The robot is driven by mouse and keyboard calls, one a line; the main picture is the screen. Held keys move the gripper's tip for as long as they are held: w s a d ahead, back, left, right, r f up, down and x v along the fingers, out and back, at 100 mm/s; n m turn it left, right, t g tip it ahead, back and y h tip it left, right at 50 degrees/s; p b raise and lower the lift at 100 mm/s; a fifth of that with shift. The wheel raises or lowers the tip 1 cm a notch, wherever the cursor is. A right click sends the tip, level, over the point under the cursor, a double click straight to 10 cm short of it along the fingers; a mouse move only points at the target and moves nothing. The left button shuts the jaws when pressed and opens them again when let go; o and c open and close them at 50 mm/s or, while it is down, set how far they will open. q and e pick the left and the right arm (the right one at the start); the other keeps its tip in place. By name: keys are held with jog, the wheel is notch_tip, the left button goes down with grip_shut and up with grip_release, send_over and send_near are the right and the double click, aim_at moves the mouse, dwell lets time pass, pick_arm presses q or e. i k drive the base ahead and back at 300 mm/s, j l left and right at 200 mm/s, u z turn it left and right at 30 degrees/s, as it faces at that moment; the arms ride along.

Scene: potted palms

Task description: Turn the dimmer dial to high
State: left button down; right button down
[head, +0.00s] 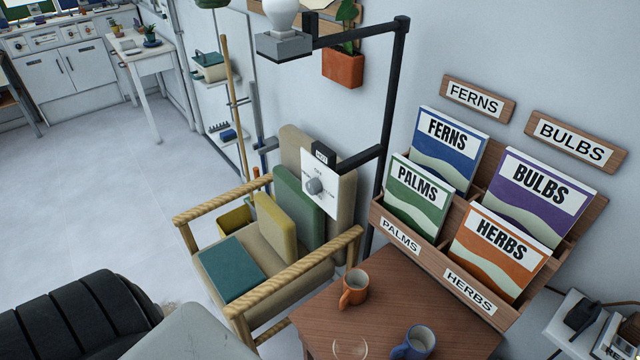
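The dimmer dial (315,186) is a small grey knob on a white square plate (323,204). The plate is held on a black bracket from a black post (390,110), in front of the chair's backrest. Small marks surround the knob; they are too small to read surely, and I cannot tell where the knob points. A white bulb (281,16) stands on a grey base on the post's upper arm. Neither of my grippers shows in the head view.
A rope-armed chair (340,247) with cushions stands below the dial. A wooden table (390,300) holds an orange mug (354,288) and a blue mug (416,343). A seed-packet rack (430,255) is at the right. Open floor (90,190) lies left.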

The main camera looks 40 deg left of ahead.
aim_at(314, 186)
jog(key=u, duration=1.25)
